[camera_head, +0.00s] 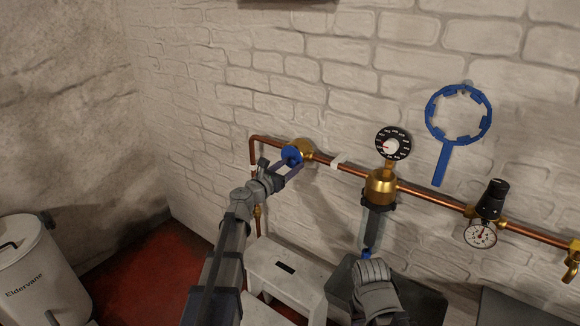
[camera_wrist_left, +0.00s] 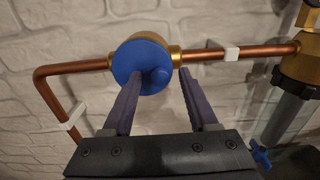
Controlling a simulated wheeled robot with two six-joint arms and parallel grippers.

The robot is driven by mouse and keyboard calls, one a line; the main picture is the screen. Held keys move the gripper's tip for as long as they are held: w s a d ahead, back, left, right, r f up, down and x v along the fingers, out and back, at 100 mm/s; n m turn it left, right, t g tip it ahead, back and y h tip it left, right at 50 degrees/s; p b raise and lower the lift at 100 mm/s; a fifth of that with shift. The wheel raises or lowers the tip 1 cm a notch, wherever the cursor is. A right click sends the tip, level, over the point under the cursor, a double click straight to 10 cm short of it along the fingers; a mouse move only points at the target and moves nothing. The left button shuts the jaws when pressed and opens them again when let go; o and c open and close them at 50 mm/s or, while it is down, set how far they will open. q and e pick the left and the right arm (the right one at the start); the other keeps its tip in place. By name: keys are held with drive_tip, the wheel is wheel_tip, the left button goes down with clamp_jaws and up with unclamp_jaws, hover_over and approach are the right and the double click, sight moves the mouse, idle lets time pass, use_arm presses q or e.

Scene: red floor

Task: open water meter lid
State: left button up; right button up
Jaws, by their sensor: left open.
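The water meter (camera_head: 304,147) is a round brass body on the copper pipe, with a round blue lid (camera_head: 291,154) closed over its front. In the left wrist view the blue lid (camera_wrist_left: 141,60) faces me, with a small round blue bump at its lower right. My left gripper (camera_head: 281,168) is open in front of the lid. In the left wrist view its two purple fingers (camera_wrist_left: 160,76) reach up either side of the bump, the left one overlapping the lid and the right one near its right edge. Contact cannot be told.
The copper pipe (camera_head: 425,193) runs along the white brick wall, carrying a brass filter (camera_head: 380,187), a gauge (camera_head: 481,235) and a tap (camera_head: 573,262). A blue ring wrench (camera_head: 441,163) hangs above.

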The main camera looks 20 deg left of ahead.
use_arm(q)
clamp_jaws()
idle(0.5)
idle(0.9)
